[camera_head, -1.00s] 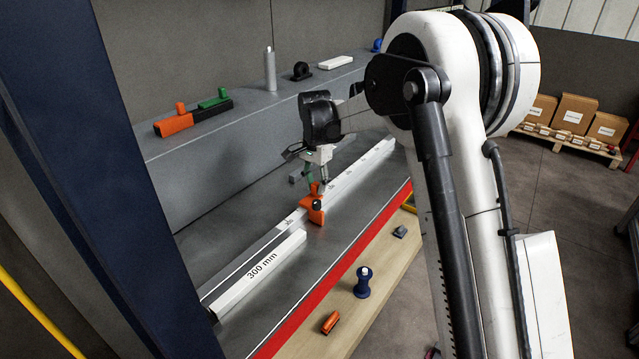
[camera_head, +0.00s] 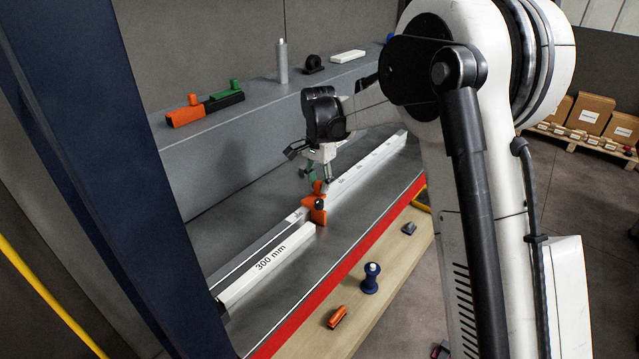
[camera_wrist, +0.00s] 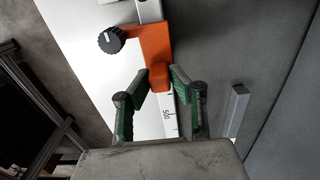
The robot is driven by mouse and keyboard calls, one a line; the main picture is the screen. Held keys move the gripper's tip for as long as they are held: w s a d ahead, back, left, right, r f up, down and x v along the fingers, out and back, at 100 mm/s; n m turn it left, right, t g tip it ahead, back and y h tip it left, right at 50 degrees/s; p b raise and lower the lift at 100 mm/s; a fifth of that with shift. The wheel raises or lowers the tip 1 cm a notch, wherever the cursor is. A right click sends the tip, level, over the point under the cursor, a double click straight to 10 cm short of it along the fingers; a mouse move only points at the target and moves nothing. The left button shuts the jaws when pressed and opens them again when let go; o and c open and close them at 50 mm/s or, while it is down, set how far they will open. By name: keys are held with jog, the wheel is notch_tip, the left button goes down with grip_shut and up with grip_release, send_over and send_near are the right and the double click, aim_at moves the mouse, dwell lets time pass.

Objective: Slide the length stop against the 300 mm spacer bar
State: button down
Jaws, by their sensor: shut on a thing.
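The orange length stop (camera_head: 317,214) sits on the scale rail (camera_head: 365,163), with a black knob (camera_wrist: 111,40) on its side in the wrist view. My gripper (camera_head: 320,184) is above it, shut on its upright orange tab; in the wrist view the green-padded fingers (camera_wrist: 160,77) flank that tab. The white spacer bar (camera_head: 250,277), marked 300 mm, lies along the rail's front side. Its far end is right at the stop in the head view. I cannot tell whether they touch or a thin gap is left.
A grey block (camera_wrist: 237,110) lies beside the rail.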

aim_at(311, 199)
jog(key=shift+s+a+b, duration=0.4)
jog(key=shift+s+a, duration=0.8)
jog(key=c, duration=1.5)
grip_release()
jog(key=shift+o, duration=0.2)
jog(key=shift+r, duration=0.1)
notch_tip(311, 199, up, 12)
jog(key=s+d+r+n+t, duration=0.2)
jog(key=s+d+r, duration=0.25)
jog(key=s, duration=0.35)
jog(key=s+d+f+n+t, duration=0.1)
jog(key=s+d, duration=0.3)
jog(key=s, duration=0.5)
jog(key=s+d+f+n+t+b, duration=0.1)
jog(key=s+d+f+n+t, duration=0.1)
jog(key=s, duration=0.7)
jog(key=s+d+f+n+t, duration=0.2)
jog(key=s+d+f+n, duration=0.1)
jog(key=s, duration=0.6)
jog(key=d+f, duration=0.1)
jog(key=d, duration=0.1)
jog(key=shift+s+d+f+n+b, duration=0.15)
jog(key=shift+s+d+n+b, duration=0.1)
jog(key=shift+d+n+b, duration=0.1)
